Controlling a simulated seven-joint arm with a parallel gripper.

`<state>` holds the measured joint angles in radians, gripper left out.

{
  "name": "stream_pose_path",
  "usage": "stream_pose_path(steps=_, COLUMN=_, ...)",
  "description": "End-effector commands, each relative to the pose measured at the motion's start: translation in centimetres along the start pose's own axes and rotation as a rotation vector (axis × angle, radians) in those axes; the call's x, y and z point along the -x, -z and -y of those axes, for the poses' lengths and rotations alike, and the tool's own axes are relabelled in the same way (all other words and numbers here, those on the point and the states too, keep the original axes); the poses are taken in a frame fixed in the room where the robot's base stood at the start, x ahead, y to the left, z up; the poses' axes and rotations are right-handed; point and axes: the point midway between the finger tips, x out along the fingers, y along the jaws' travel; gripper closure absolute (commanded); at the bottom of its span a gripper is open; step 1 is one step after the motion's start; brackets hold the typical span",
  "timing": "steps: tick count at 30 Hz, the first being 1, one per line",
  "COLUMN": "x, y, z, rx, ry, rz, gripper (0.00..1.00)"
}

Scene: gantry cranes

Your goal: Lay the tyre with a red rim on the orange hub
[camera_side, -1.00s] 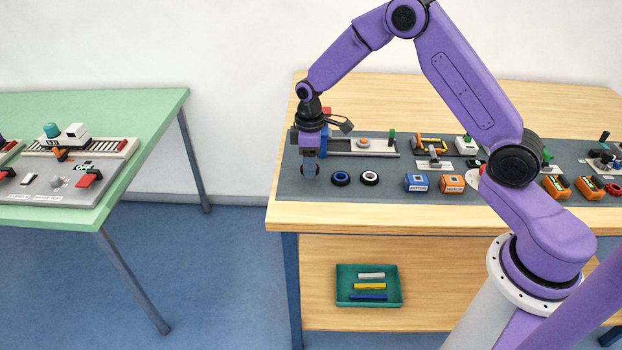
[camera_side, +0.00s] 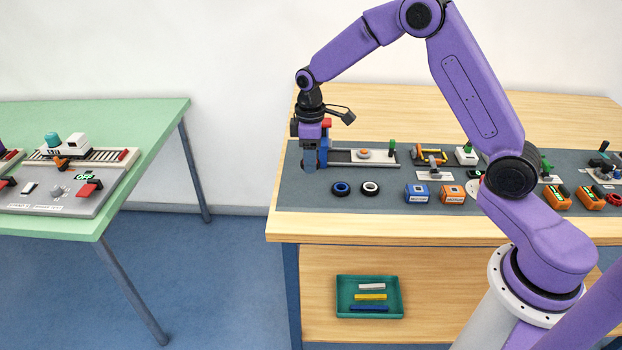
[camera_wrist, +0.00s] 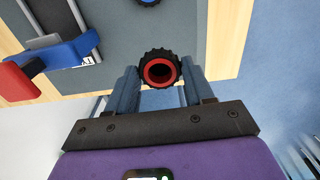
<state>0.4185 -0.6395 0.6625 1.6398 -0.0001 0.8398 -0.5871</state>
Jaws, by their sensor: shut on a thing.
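My gripper (camera_wrist: 160,88) is shut on the tyre with a red rim (camera_wrist: 160,54), which sits between the two blue fingers in the wrist view. In the side view my gripper (camera_side: 310,165) is above the left end of the grey mat, and the tyre cannot be made out clearly there. An orange round piece (camera_side: 363,153), seemingly the orange hub, sits on a pale strip to the right of my gripper. The gripper is apart from it.
A blue-rimmed tyre (camera_side: 341,188) and a white-rimmed tyre (camera_side: 370,188) lie on the mat (camera_side: 310,200). A blue box (camera_side: 416,193) and an orange box (camera_side: 452,193) stand further right. A green post (camera_side: 392,146) rises at the strip's right end.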

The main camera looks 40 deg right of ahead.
Motion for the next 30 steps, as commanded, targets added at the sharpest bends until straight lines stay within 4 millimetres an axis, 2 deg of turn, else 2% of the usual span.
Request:
stream_pose_path(steps=11, x=7.4, y=0.1, z=0.0, rx=0.001, ry=-0.003, rz=-0.005, gripper=0.75)
stream_pose_path(steps=20, x=7.0, y=-4.5, z=-5.7, rx=-0.015, ry=0.0, rz=0.0, gripper=0.75)
stream_pose_path(steps=24, x=7.0, y=-7.9, z=-9.1, rx=-0.022, ry=0.0, rz=0.0, gripper=0.75)
stream_pose_path(steps=30, x=6.9, y=-12.5, z=-12.9, rx=-0.025, ry=0.0, rz=-0.001, gripper=0.75)
